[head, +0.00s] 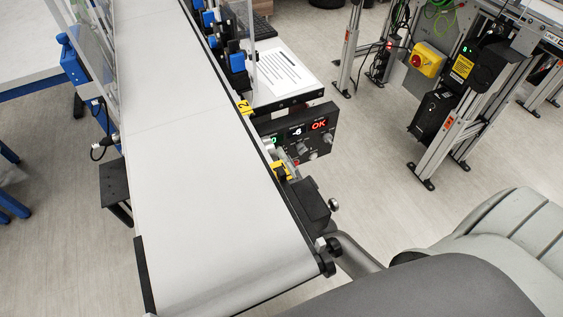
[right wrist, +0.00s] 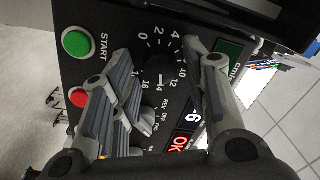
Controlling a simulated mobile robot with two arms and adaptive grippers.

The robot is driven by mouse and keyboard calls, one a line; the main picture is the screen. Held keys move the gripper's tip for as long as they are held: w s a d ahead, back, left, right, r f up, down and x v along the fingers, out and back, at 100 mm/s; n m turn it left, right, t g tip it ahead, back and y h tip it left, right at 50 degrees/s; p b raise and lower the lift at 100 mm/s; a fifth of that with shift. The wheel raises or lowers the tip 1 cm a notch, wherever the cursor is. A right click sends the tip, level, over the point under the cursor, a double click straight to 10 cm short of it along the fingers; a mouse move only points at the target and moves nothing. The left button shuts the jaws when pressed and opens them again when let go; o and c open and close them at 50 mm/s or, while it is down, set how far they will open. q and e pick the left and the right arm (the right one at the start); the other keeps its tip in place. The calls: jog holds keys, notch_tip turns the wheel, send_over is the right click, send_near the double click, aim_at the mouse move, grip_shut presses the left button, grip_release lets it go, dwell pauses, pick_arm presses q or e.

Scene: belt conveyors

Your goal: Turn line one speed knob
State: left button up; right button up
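The dark control panel (head: 322,140) is mounted at the right side of the belt. In the right wrist view, the speed knob (right wrist: 159,76) is a dark round knob inside a white scale marked 0 to 16. My right gripper (right wrist: 159,48) is open, with one finger on each side of the knob's dial. I cannot tell whether either finger touches the knob. My left gripper is not in view.
The panel carries a green START button (right wrist: 76,42), a red button (right wrist: 78,97), a REV/OFF/FWD selector (right wrist: 148,114) and lit displays, one reading OK (head: 319,125). The white belt (head: 200,170) is empty. A metal stand (head: 448,135) is at right.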

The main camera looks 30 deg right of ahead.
jog(key=s, duration=1.2)
jog(key=shift+a+f, duration=0.25)
dwell(0.3)
